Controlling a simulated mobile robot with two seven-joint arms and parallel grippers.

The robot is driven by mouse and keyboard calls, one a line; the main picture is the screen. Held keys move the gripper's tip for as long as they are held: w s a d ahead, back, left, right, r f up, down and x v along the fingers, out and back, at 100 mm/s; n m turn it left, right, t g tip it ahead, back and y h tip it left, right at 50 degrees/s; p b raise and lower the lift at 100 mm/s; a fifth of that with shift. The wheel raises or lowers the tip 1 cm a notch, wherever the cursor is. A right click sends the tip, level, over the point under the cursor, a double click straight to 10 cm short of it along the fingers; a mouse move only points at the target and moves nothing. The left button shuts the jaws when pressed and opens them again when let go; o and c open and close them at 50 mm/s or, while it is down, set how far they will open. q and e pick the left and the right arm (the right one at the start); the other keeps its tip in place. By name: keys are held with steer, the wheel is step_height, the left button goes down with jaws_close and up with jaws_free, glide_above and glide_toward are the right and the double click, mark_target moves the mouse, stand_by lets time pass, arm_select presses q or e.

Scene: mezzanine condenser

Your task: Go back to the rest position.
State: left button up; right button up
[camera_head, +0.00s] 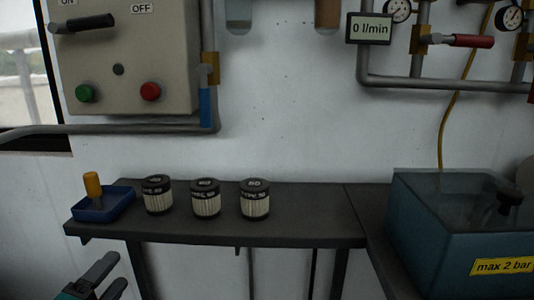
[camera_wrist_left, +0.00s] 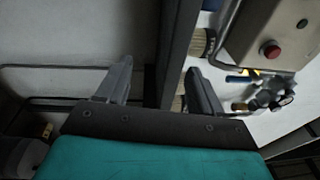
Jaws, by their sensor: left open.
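My left gripper (camera_head: 108,279) shows at the bottom left of the head view, below and in front of the shelf. Its two grey fingers are apart with nothing between them. In the left wrist view the same open fingers (camera_wrist_left: 160,88) stand in front of the dark shelf edge (camera_wrist_left: 178,50), apart from it as far as I can tell. My right gripper is not in view.
The dark shelf (camera_head: 290,225) bears a blue tray (camera_head: 105,213) with a yellow-handled tool (camera_head: 93,184) and three filter cartridges (camera_head: 206,199). A blue tank (camera_head: 440,245) stands right. A control box (camera_head: 130,60) and pipes (camera_head: 420,83) are on the wall.

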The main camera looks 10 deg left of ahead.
arm_select(q)
steer(key=s+d+f+n+g+h, duration=0.1)
steer(key=s+d+f+n+g, duration=0.35)
steer(key=d+f+n, duration=0.4)
steer(key=s+d+f+n+g+h, duration=0.1)
steer(key=s+d+f+n+g, duration=0.3)
steer(key=d+f+n, duration=0.5)
steer(key=s+r+p, duration=0.3)
steer(key=r+p, duration=0.6)
steer(key=p, duration=0.6)
steer(key=shift+r+m+y, duration=0.3)
steer(key=shift+r+m, duration=0.05)
steer(key=shift+r, duration=0.05)
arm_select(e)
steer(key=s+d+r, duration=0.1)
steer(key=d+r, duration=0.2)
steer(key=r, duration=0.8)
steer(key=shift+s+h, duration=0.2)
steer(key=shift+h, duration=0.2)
arm_select(q)
steer(key=shift+d+f+t, duration=0.1)
steer(key=shift+t, duration=0.15)
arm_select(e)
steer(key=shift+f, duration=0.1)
